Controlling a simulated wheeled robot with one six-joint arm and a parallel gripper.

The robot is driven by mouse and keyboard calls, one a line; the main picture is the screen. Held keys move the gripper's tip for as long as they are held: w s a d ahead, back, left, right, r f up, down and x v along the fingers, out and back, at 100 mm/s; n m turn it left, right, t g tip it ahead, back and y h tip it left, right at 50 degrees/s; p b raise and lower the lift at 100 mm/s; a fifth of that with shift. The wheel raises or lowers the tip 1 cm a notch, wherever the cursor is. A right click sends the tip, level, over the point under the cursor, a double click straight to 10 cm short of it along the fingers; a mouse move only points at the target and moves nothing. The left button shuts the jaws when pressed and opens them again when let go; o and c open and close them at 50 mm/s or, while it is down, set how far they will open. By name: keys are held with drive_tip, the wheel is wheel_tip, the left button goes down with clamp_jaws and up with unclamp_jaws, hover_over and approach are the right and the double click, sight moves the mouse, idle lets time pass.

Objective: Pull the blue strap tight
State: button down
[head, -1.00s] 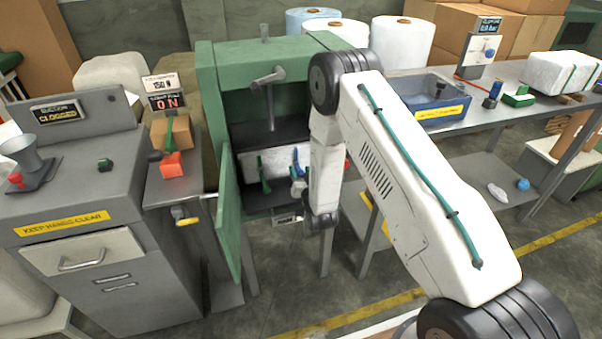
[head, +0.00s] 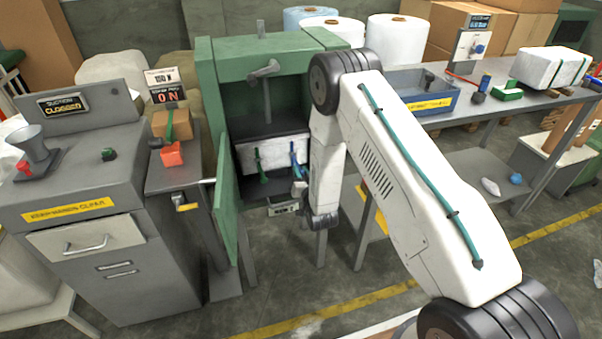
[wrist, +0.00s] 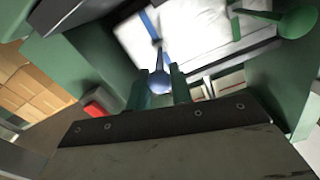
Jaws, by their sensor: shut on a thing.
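The blue strap (head: 293,160) runs down the front of a white wrapped bale (head: 272,154) inside the open green press (head: 215,110). In the wrist view the strap (wrist: 149,25) crosses the bale and ends in a blue tapered pull with a round knob (wrist: 160,86). My gripper (wrist: 159,78) is shut on this blue pull, its two green fingers on either side. In the head view my gripper (head: 299,188) is at the press opening, partly hidden by my arm. A green strap (head: 262,165) hangs to the left of the blue one; its green knob shows in the wrist view (wrist: 297,22).
The open green press door (head: 227,215) stands to the left of the opening. A bench with a blue tray (head: 415,85) is at the right. A red block (wrist: 97,107) shows beside the press in the wrist view.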

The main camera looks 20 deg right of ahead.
drive_tip(key=c, duration=1.2)
unclamp_jaws()
drive_tip(key=shift+s+a, duration=0.1)
drive_tip(key=shift+a, duration=0.05)
drive_tip(key=s, duration=0.7)
drive_tip(key=shift+s, duration=0.4)
